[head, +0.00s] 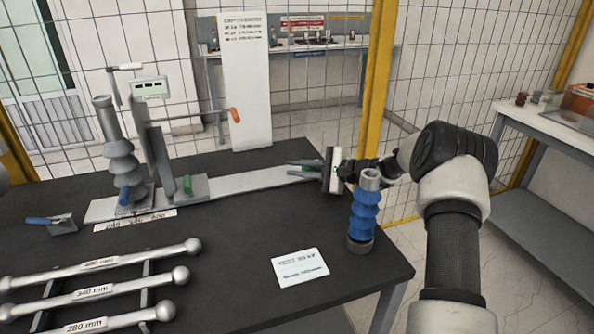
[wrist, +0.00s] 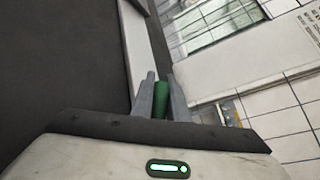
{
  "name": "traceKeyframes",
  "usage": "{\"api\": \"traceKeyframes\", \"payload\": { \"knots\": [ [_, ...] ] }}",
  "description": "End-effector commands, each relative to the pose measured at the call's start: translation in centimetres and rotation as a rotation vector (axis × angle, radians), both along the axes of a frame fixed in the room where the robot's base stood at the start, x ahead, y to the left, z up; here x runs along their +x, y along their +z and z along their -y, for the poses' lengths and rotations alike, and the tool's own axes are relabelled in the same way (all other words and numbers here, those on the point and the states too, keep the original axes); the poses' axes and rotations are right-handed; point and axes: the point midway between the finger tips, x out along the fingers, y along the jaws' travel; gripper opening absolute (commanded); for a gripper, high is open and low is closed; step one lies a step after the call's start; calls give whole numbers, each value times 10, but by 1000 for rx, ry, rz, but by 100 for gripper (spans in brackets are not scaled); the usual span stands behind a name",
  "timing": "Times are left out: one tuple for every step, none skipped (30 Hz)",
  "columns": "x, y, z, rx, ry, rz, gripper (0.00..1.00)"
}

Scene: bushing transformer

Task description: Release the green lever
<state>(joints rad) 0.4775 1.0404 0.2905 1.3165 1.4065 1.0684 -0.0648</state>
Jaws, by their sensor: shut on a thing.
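My gripper (head: 298,169) is at the right end of the long pale rail (head: 258,178) on the black table. Its two grey fingers also show in the wrist view (wrist: 161,100), shut on a green lever (wrist: 161,103) that stands between them. The lever's lower part is hidden by the fingers and the gripper body.
A blue ribbed bushing (head: 364,212) stands close below my wrist. A grey ribbed bushing (head: 122,160) and an upright post with an orange-handled rod (head: 234,116) stand at the left. Labelled bars (head: 100,264) lie at the front left. A card (head: 300,267) lies on clear table.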

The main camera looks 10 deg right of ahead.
Motion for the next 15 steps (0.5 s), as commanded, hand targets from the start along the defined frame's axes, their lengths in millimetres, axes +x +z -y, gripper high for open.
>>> {"api": "traceKeyframes", "payload": {
  "knots": [
    [0, 0, 2, 22, -2, -5, 0],
    [0, 2, 2, 36, -1, -7, 0],
    [0, 3, 2, 58, -1, -10, 0],
    [0, 5, 3, 77, -2, -15, 0],
    [0, 6, 4, 97, -3, -19, 0],
    [1, 8, 4, 126, -2, -24, 0],
    [1, 10, 5, 149, -2, -29, 0],
    [1, 12, 6, 172, -2, -33, 0],
    [1, 15, 7, 208, -2, -40, 0],
    [1, 17, 8, 233, -3, -46, 0],
    [1, 19, 9, 259, -3, -50, 0],
    [2, 22, 10, 294, -3, -57, 0],
    [2, 24, 11, 321, -3, -62, 0],
    [2, 26, 12, 346, -3, -68, 0],
    [2, 29, 14, 380, -2, -75, 0]
  ]
}}
